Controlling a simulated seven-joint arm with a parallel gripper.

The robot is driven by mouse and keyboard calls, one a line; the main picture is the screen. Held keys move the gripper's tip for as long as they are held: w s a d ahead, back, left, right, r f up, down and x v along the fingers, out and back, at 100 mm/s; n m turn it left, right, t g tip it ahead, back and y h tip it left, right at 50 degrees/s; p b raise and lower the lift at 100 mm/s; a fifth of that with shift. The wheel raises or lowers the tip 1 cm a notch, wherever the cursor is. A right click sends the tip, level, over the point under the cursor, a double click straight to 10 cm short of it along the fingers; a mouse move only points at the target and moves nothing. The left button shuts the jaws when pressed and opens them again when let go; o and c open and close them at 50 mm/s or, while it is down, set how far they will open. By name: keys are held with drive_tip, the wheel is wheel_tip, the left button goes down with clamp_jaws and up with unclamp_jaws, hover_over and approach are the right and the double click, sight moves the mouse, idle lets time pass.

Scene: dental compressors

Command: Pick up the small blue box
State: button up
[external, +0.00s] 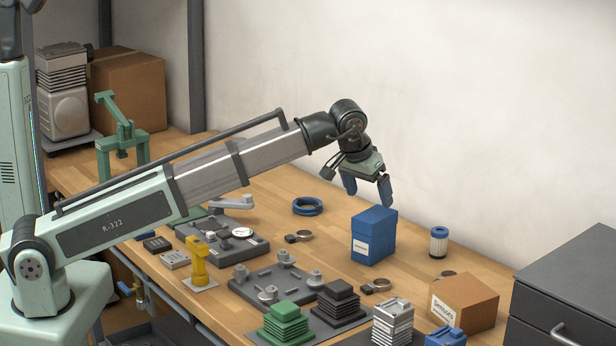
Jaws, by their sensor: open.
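The small blue box (374,238) stands upright on the wooden table, right of the picture's middle, with a white label low on its front. My gripper (367,193) is above the table, just behind and above the box in the picture. Its blue-tipped fingers are apart and point down, with nothing between them. The fingers appear clear of the box, but the exact gap in depth cannot be told from this one view.
A blue ring (307,206) lies left of the box. Fixture plates (262,287), a yellow part (198,265) and finned blocks (286,322) fill the front. A dark cabinet (570,285) stands far right.

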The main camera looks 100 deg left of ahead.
sight(374, 214)
drive_tip(key=shift+x, duration=3.9)
drive_tip(key=shift+d+f, duration=0.2)
drive_tip(key=shift+f, duration=0.1)
drive_tip(key=c, duration=1.1)
drive_tip(key=shift+r, duration=0.1)
drive_tip(key=shift+c, duration=0.2)
